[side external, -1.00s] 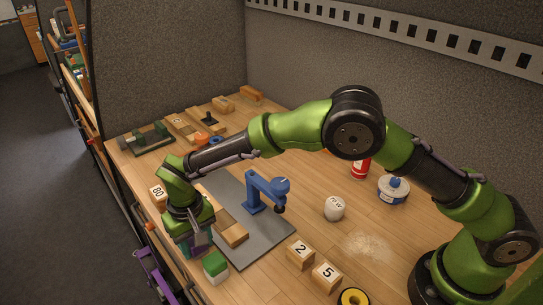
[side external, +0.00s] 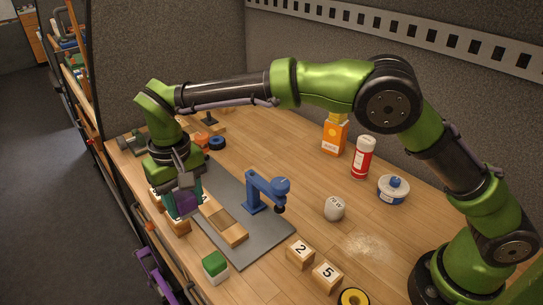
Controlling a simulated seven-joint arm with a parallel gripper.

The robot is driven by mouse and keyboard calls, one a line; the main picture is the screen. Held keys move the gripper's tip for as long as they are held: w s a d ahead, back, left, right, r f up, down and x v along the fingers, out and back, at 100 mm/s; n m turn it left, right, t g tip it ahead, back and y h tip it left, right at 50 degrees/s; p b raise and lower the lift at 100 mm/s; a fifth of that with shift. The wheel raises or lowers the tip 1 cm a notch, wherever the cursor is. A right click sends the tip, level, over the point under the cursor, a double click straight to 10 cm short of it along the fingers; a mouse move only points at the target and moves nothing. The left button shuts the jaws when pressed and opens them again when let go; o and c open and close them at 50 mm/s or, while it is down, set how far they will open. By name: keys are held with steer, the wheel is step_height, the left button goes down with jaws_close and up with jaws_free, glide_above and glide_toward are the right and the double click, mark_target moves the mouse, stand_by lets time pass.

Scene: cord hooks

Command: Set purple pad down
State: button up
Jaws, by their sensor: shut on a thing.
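My gripper (side external: 184,205) points down near the table's left edge, left of the grey mat. It is shut on a purple pad (side external: 187,206), of which only a small part shows between and beside the fingers. The pad is just above or against a wooden block (side external: 180,226); I cannot tell whether they touch. Another light wooden block (side external: 154,199) is mostly hidden behind the gripper.
The grey mat (side external: 240,252) holds a blue stand (side external: 255,198) and a wooden piece (side external: 225,224). A green-and-white block (side external: 215,266) sits at the front edge, near a purple clamp (side external: 151,274). Numbered cubes (side external: 301,253) stand at front.

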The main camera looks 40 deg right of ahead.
step_height(320, 180, up, 2)
steer(key=w+d, duration=0.1)
steer(key=d, duration=1.1)
steer(key=w+d, duration=0.1)
steer(key=d, duration=0.5)
steer(key=shift+w+d+r, duration=0.1)
steer(key=shift+w+d, duration=0.1)
steer(key=shift+w, duration=0.15)
steer(key=s+d, duration=0.3)
steer(key=d, duration=0.5)
steer(key=s+d, duration=0.3)
steer(key=d, duration=0.6)
step_height(320, 180, down, 10)
steer(key=shift+r, duration=0.1)
steer(key=shift+w+f, duration=0.1)
steer(key=shift+f, duration=0.2)
glide_above(280, 160)
steer(key=shift+d+f, duration=0.15)
steer(key=shift+f, duration=2.4)
